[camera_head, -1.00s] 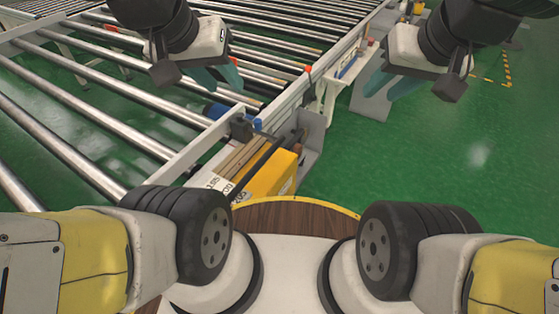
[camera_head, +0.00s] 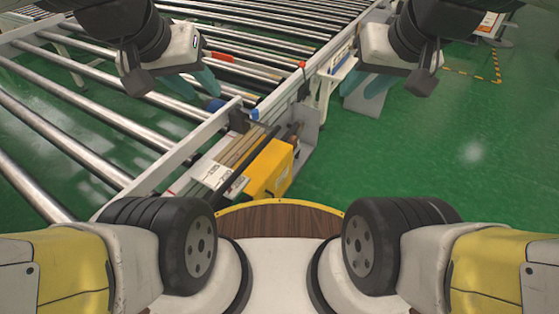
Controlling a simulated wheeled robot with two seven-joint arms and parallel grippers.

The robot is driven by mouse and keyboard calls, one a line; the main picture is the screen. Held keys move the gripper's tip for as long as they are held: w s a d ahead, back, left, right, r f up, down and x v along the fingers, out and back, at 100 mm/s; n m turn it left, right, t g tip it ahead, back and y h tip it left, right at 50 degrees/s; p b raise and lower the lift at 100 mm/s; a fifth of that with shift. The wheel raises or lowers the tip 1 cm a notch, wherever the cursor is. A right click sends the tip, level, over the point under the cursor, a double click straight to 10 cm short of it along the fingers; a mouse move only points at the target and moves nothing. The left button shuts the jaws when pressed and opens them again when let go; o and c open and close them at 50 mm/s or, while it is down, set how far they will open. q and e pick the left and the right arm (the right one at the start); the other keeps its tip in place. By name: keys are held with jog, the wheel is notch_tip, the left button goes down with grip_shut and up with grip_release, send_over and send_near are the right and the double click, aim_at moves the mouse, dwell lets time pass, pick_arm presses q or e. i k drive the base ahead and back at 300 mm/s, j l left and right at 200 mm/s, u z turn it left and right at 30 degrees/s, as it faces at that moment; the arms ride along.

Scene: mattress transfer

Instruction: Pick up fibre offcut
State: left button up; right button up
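I cannot make out a thing that is clearly the fibre offcut. A small red piece (camera_head: 222,57) lies on the rollers just beyond my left gripper; I cannot tell what it is. My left gripper (camera_head: 201,80) hangs over the roller conveyor (camera_head: 110,122), its teal fingers apart with nothing seen between them. My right gripper (camera_head: 364,86) is beyond the conveyor's right-hand rail, over the floor side, its teal fingers also apart and apparently empty. The wrists hide parts of the rollers behind them.
The conveyor's side rail (camera_head: 178,157) runs diagonally from near left to far right. A yellow box (camera_head: 268,170) and a white labelled part (camera_head: 212,174) are on its near side. Green floor (camera_head: 440,170) is open to the right.

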aim_at(293, 140)
jog(key=i+l+u, duration=0.6)
jog(key=l+u, duration=0.15)
